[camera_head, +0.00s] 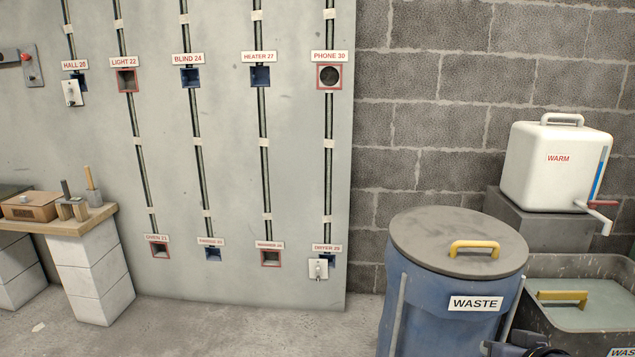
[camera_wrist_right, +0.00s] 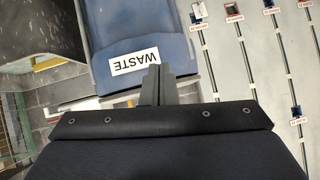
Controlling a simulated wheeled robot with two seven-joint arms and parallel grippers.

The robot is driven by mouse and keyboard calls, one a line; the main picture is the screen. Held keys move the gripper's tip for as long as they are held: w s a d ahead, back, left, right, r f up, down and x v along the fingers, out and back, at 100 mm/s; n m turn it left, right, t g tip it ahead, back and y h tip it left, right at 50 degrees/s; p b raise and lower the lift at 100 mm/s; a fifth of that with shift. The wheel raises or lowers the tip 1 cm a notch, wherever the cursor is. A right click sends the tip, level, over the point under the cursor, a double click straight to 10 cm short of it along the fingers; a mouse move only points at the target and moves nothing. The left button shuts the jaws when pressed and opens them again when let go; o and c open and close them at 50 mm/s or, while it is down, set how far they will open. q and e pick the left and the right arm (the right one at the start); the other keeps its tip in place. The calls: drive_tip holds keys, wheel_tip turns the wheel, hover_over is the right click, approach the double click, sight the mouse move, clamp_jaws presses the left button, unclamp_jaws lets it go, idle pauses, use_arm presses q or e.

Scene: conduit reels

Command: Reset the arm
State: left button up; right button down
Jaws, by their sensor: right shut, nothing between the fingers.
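My right gripper (camera_wrist_right: 157,84) shows in the right wrist view. Its two grey fingers are shut together with nothing between them. It points toward the blue waste bin (camera_wrist_right: 140,30), whose label appears upside down there; I cannot tell how far apart they are. In the head view, a dark piece of my right arm shows at the bottom edge, in front of the bin. My left gripper is not in view.
The blue bin, labelled WASTE, has a grey lid (camera_head: 458,242) with a yellow handle. A white WARM tank (camera_head: 553,165) and a grey basin (camera_head: 540,312) stand to its right. A wall panel (camera_head: 230,150) carries conduits and boxes. A wooden bench (camera_head: 75,226) stands left.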

drive_tip(key=s+a+f+g+y, duration=0.2)
drive_tip(key=s+a+f+g, duration=0.15)
drive_tip(key=s, duration=0.45)
drive_tip(key=s+a+f+g+y, duration=0.25)
drive_tip(key=s+a, duration=0.25)
drive_tip(key=s, duration=0.3)
wheel_tip(320, 180, up, 33)
drive_tip(key=p, duration=3.4)
drive_tip(key=shift+s+a+r+n+t+h, duration=0.15)
drive_tip(key=shift+a+n+t+h, duration=0.15)
drive_tip(key=shift+h, duration=0.15)
